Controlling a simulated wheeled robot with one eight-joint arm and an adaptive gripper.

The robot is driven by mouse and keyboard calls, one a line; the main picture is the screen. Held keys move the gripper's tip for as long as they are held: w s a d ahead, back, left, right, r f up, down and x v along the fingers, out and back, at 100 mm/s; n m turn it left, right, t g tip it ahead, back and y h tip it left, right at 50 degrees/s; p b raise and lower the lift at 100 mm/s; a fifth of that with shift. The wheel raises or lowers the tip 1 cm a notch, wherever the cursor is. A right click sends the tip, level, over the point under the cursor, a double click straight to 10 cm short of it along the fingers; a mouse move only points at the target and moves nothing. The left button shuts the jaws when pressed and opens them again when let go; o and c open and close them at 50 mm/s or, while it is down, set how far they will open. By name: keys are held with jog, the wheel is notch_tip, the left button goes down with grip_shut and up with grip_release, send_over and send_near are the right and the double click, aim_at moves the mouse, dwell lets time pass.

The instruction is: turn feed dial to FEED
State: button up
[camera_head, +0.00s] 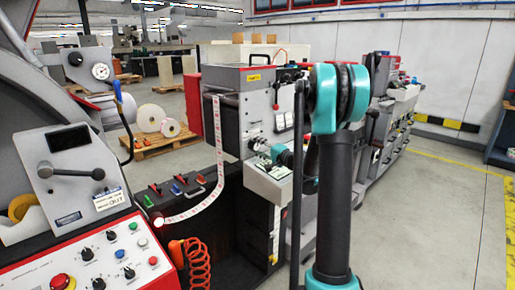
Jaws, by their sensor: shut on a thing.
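My gripper (265,162) is small in the view, at the end of my teal wrist, just left of my dark upright arm. It is at the light grey control box (268,188) on the front of the red-trimmed rewinder (226,85), shut on what appears to be the feed dial. The jaws and wrist hide the dial, so its pointer and the FEED mark cannot be read. Part of the box is hidden behind my arm.
A near control panel (92,262) with black knobs and a red button is at lower left. A printed label strip (220,150) hangs beside the machine. A coiled orange hose (197,262) hangs below. The floor (430,215) at right is clear.

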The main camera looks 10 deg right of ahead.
jog(key=shift+m, duration=1.3)
jog(key=o, duration=1.2)
jog(key=shift+c, duration=0.2)
jog(key=shift+d, duration=0.1)
jog(key=v, duration=1.2)
jog(key=shift+s, duration=0.1)
